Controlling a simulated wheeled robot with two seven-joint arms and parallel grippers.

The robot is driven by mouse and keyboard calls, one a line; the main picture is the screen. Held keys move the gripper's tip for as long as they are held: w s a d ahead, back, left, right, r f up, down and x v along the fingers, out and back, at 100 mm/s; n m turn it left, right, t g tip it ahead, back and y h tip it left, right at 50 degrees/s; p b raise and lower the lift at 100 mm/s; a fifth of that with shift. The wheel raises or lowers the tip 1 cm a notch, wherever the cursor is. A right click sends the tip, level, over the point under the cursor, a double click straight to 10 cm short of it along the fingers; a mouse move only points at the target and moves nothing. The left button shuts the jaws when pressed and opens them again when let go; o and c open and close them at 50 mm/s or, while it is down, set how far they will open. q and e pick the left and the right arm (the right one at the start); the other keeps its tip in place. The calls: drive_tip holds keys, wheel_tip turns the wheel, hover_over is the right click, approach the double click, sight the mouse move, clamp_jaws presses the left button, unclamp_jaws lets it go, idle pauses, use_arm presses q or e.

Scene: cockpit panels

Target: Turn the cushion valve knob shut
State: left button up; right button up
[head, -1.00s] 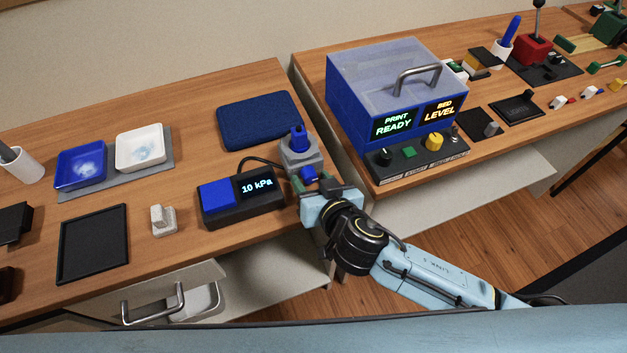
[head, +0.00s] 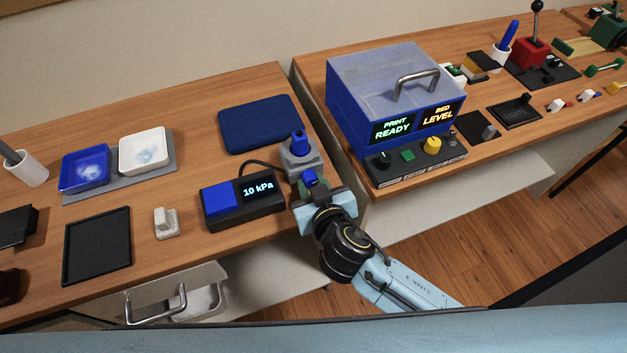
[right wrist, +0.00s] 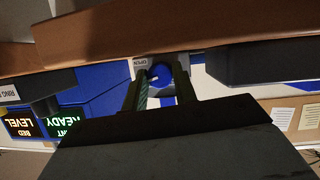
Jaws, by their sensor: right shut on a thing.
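The cushion valve is a grey block (head: 300,160) with a blue fitting (head: 298,143) on top, at the right end of the left table. Its blue knob (head: 309,176) faces the front. My right gripper (head: 313,188) is shut on the knob, reaching in from the front. In the right wrist view the knob (right wrist: 161,74) sits between the two fingers, beside a white OPEN label (right wrist: 140,63). The gauge box (head: 243,202) left of the valve reads 10 kPa. The blue cushion (head: 259,123) lies behind it. My left gripper is not in view.
A blue printer box (head: 392,98) with knobs along its front stands on the right table, across a gap. A small grey block (head: 165,223), a black tray (head: 97,245) and two dishes lie to the left. An open drawer (head: 190,295) sticks out below.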

drive_tip(key=shift+n+t+h, duration=0.3)
drive_tip(key=shift+n+h, duration=0.2)
drive_tip(key=shift+n, duration=0.4)
drive_tip(key=o, duration=1)
drive_tip(key=shift+s, duration=0.1)
drive_tip(key=v, duration=1.3)
drive_tip(key=shift+r+p, duration=0.1)
drive_tip(key=shift+p, duration=0.25)
